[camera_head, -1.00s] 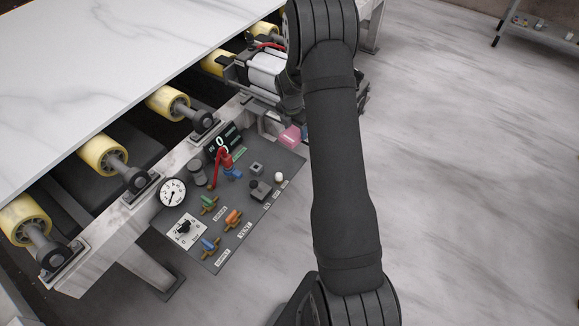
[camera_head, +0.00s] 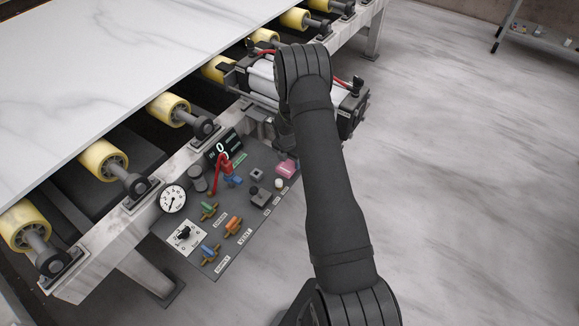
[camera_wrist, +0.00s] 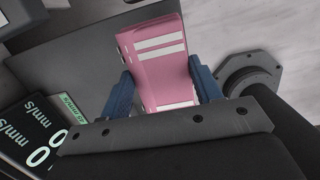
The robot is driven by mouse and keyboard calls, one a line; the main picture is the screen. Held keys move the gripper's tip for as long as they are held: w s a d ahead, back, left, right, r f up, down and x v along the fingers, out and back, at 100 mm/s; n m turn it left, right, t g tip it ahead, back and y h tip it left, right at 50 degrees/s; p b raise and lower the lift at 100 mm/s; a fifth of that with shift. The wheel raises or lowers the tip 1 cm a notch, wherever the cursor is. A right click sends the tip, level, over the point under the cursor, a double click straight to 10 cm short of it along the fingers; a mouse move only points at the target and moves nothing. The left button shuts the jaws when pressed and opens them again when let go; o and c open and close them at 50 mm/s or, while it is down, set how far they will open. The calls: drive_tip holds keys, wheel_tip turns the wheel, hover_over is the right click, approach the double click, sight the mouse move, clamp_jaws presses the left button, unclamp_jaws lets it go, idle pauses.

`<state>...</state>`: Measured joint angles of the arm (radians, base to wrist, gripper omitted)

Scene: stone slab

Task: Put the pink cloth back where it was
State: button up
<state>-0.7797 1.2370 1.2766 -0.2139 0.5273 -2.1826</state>
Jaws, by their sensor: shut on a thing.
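The pink cloth (camera_wrist: 160,62) is a folded pad with white stripes. In the wrist view it stands between the two blue fingers of my gripper (camera_wrist: 163,92), which are shut on it. In the head view the cloth (camera_head: 286,168) shows as a small pink patch at the upper right corner of the grey control panel (camera_head: 262,205). My arm hides most of the gripper there. I cannot tell whether the cloth touches the panel.
The panel carries a round gauge (camera_head: 172,198), a red lever (camera_head: 217,172), several coloured valves and a display (camera_head: 222,150). A white marble slab (camera_head: 110,70) lies on yellow rollers to the left.

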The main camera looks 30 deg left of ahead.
sight(289, 162)
drive_tip(key=shift+f, duration=1.9)
drive_tip(key=shift+f, duration=0.15)
drive_tip(key=o, duration=0.9)
drive_tip(key=shift+o, duration=0.2)
drive_tip(key=r, duration=0.4)
drive_tip(key=s+r, duration=0.1)
drive_tip(key=r, duration=0.7)
drive_tip(key=shift+s+r, duration=0.1)
drive_tip(key=shift+s, duration=0.3)
drive_tip(key=f, duration=0.4)
drive_tip(key=w+f, duration=0.1)
drive_tip(key=f, duration=0.3)
drive_tip(key=w+f, duration=0.1)
drive_tip(key=f, duration=0.3)
drive_tip(key=shift+s+r, duration=0.1)
drive_tip(key=shift+r, duration=0.8)
